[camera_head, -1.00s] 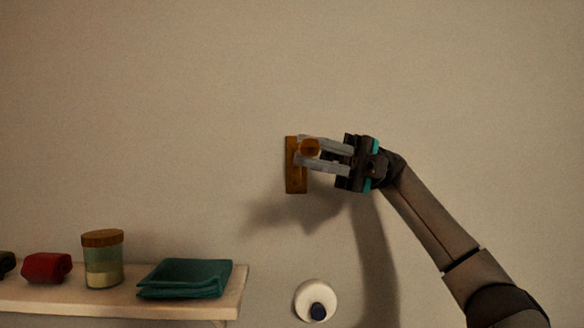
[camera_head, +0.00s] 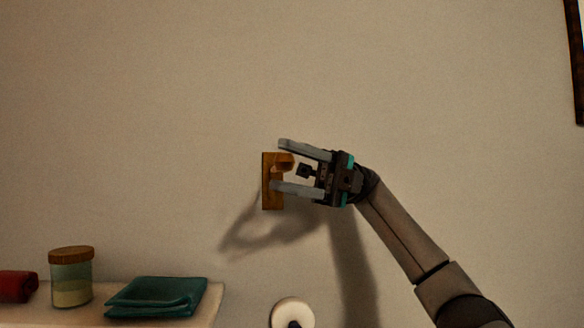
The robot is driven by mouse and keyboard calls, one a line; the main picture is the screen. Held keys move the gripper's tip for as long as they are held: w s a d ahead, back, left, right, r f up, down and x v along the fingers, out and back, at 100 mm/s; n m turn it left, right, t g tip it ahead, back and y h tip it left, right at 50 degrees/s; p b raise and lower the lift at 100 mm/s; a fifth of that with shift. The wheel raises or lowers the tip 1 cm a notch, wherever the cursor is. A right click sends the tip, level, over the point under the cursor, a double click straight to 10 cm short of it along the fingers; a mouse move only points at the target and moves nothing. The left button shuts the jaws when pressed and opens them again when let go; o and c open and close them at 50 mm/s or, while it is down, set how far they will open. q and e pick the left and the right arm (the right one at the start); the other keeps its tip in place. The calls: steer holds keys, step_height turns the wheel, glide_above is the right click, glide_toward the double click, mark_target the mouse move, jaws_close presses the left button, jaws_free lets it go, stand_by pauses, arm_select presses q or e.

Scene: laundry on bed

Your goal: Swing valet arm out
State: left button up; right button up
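The valet arm's wooden mount (camera_head: 267,190) is a small upright brown plate on the wall, near the middle of the head view. A short round wooden piece (camera_head: 284,162), apparently the valet arm, sticks out from its upper part toward me. My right gripper (camera_head: 278,166) is open, its two grey fingers spread above and below the wooden piece. Whether a finger touches it I cannot tell. The lower finger overlaps part of the plate. My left gripper is not in view.
A shelf (camera_head: 212,305) at the lower left holds a folded teal cloth (camera_head: 158,297), a jar with a wooden lid (camera_head: 71,278) and a red item (camera_head: 17,286). A round white wall fitting (camera_head: 292,312) is below. A dark frame edge (camera_head: 576,60) is at the upper right. The wall around the gripper is clear.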

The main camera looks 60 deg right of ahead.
steer(key=shift+d, duration=0.1)
steer(key=d+f+p, duration=0.1)
steer(key=d+p, duration=0.3)
steer(key=d, duration=0.3)
steer(key=shift+d, duration=0.15)
steer(key=shift+s, duration=0.1)
stand_by(0.5)
